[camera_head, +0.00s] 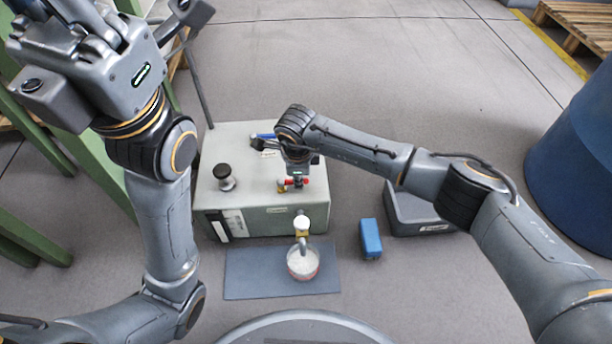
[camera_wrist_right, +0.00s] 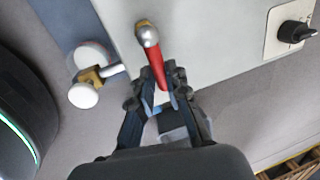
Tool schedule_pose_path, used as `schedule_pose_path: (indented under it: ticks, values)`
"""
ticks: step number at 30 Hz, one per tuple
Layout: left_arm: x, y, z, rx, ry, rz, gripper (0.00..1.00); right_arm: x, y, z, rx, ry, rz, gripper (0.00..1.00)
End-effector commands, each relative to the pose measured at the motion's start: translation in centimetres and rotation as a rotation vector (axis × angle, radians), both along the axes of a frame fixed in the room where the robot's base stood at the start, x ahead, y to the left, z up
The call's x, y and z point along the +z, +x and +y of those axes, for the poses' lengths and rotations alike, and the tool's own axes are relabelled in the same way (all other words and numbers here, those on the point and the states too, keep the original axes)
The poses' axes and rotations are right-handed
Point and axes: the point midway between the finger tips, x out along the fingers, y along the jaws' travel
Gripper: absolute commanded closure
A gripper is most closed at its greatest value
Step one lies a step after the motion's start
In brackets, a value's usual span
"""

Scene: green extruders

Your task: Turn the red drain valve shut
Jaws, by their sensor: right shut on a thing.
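The red drain valve handle (camera_head: 293,182) is on the pale green-grey box (camera_head: 215,202). In the right wrist view the red lever (camera_wrist_right: 157,66) extends from a silver hub with a brass fitting. My right gripper (camera_wrist_right: 160,88) is shut on the red lever, with its fingers on either side of the free end. In the head view my right gripper (camera_head: 297,176) is above the box, partly hidden by its own wrist. My left gripper (camera_head: 70,45) is raised at the upper left, away from the valve; its fingertips are not clear.
A brass tap with a white knob (camera_head: 302,223) projects above a bowl (camera_head: 303,265) on a dark mat (camera_head: 245,284). A black knob (camera_head: 223,173) stands on the box. A blue block (camera_head: 370,238), grey bin (camera_head: 402,217) and blue drum (camera_head: 580,150) are to the right.

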Motion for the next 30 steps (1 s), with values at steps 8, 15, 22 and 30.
schedule_pose_path:
  ticks: [8, 15, 22, 30]
  values:
    - [-0.1, 0.2, -0.1, 0.003, 0.006, 0.004, 1.00, 0.0, 0.0, 0.0, -0.006, 0.000, 0.001, 1.00]
    - [-0.2, 0.4, -0.2, 0.007, 0.015, 0.008, 1.00, 0.0, 0.0, 0.0, -0.005, 0.000, 0.001, 0.62]
    - [-0.2, 0.5, -0.2, 0.007, 0.011, 0.013, 1.00, 0.0, 0.0, 0.0, -0.004, 0.000, 0.001, 0.62]
    - [-0.2, 0.5, -0.1, 0.005, 0.007, 0.012, 1.00, 2.8, -0.4, 0.0, -0.001, 0.002, -0.003, 0.62]
